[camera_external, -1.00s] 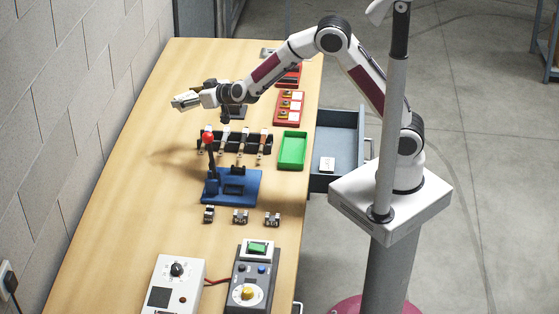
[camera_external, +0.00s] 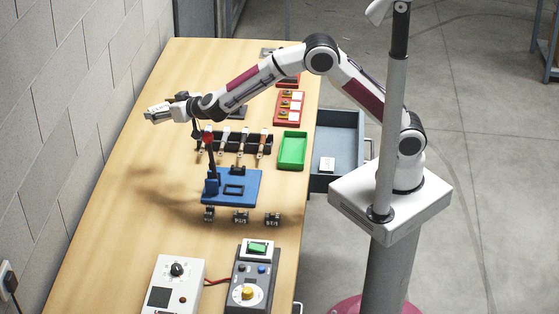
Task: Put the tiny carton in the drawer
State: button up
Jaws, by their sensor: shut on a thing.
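My gripper (camera_external: 160,113) is at the far left end of my arm, above the left side of the workbench. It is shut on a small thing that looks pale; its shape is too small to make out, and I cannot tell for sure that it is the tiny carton. The drawer (camera_external: 345,123) is pulled open at the bench's right side, well to the right of my gripper. A small white item (camera_external: 327,164) lies in its front part.
Below my arm stand a dark rack with several tools (camera_external: 234,143) and a blue fixture (camera_external: 238,187) with an upright red-topped lever. A green tray (camera_external: 292,151) sits near the drawer. Two control boxes (camera_external: 180,285) stand at the front. The left bench strip is clear.

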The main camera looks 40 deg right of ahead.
jog(key=s+a+m+h, duration=0.3)
jog(key=s, duration=0.2)
jog(key=shift+a+h, duration=0.3)
jog(key=shift+a, duration=0.1)
dwell(0.4)
dwell(0.5)
notch_tip(320, 180, down, 14)
jog(key=shift+r, duration=0.25)
dwell(0.4)
jog(key=shift+f, duration=2.25)
jog(key=shift+f, duration=0.1)
